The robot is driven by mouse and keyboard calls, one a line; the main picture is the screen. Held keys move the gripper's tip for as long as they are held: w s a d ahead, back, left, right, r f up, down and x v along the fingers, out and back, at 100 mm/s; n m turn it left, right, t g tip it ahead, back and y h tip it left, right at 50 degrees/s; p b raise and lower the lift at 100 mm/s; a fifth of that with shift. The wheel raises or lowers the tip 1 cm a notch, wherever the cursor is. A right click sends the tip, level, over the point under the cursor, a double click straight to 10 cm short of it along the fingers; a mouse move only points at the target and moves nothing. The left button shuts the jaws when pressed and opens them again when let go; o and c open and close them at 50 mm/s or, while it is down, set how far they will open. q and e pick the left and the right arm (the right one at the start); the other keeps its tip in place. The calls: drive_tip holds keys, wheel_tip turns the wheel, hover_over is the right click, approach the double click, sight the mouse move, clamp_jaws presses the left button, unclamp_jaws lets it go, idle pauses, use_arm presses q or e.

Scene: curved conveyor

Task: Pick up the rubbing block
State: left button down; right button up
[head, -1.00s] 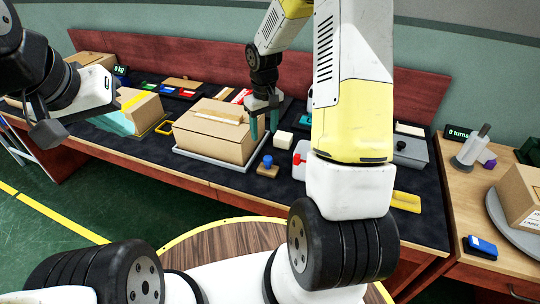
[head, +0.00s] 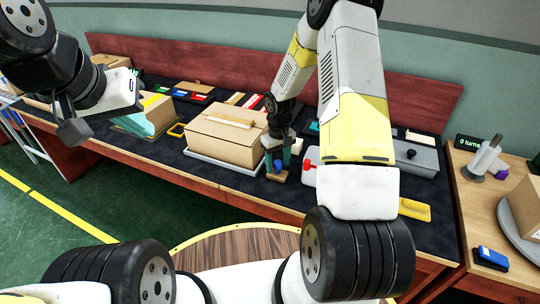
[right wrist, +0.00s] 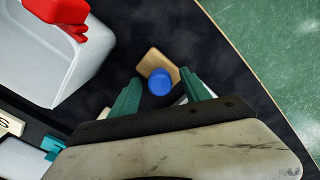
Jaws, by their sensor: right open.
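The rubbing block, a small wooden block with a round blue knob (head: 277,166), stands on the dark bench mat near its front edge. In the right wrist view, its pale wooden base (right wrist: 150,61) shows beyond the blue knob (right wrist: 160,83). My right gripper (head: 278,162) is open and low over the block, with its teal fingers on either side of the knob. In the right wrist view, the fingertips of my right gripper (right wrist: 161,76) stand apart around the knob; I cannot tell if they touch it. My left gripper (head: 75,120) is far left, away from the block; its jaws are unclear.
A cardboard box (head: 222,142) on a grey tray is just left of the block. A white container with a red clip (right wrist: 55,45) lies close on the other side. A yellow tray (head: 414,210) is further right. The right side table holds a blue-topped pad (head: 491,257).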

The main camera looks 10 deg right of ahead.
clamp_jaws()
idle(1.4)
